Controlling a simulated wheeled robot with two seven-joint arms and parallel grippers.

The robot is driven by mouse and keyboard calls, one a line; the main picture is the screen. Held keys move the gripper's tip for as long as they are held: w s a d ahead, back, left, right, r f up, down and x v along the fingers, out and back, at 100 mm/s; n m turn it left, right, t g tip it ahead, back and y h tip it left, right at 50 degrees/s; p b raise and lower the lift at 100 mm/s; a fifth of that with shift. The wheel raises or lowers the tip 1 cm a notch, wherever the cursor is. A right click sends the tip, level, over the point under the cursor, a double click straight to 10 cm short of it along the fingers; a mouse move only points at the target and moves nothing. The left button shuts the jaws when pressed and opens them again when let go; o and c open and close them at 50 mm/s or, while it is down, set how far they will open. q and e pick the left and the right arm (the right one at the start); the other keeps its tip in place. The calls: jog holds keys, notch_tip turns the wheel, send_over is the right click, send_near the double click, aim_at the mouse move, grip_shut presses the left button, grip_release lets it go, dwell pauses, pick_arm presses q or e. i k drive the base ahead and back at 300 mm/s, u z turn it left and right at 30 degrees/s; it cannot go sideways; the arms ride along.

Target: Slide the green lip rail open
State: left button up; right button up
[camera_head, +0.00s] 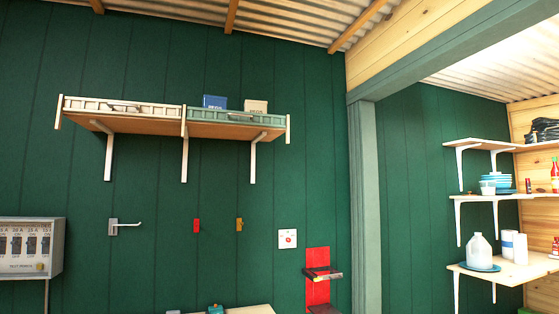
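The green lip rail (210,115) runs along the front edge of the right half of a wooden wall shelf (160,125), high on the dark green wall. It is pale green, with a small bar handle (241,117) on its front. A white lip rail (85,104) with a darker handle (125,107) fronts the left half. An upright divider (184,121) stands between the two rails. A blue box (214,102) and a tan box (256,106) show above the green rail, their lower parts hidden behind it. Neither of my grippers is in view.
White brackets (253,160) hang below the shelf. Lower on the wall are a grey switch box (30,248), a metal hook (125,225) and a red panel (317,261) with a dark ledge. Laden shelves (490,197) stand right, beyond a green post (365,200).

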aim_at(194, 114)
jog(key=z, duration=0.35)
jog(key=i, duration=1.4)
jog(key=z, duration=0.25)
